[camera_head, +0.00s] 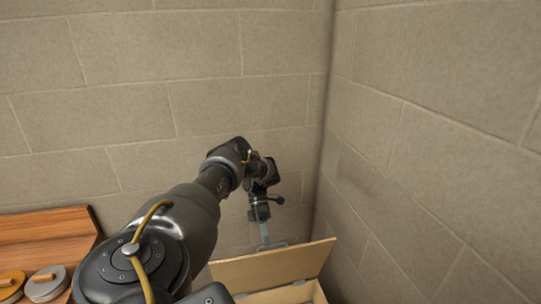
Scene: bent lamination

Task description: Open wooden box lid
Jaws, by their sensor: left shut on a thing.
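The wooden box (317,291) stands in the corner at the bottom of the view, cut off by the lower edge. Its light wooden lid (275,266) is raised and tilted, with a gap showing between it and the box. My left arm reaches forward from the bottom, and its gripper (266,240) points down at the lid's upper edge. Its fingers are shut on the lid there; the exact contact is small and partly hidden behind the edge. My left arm covers the left part of the box. My right gripper is not in view.
Block walls meet in a corner just behind and right of the box. At lower left is a reddish wooden board or shelf (45,238), with a grey round lidded item (47,284) and an orange-brown one (10,284) by it.

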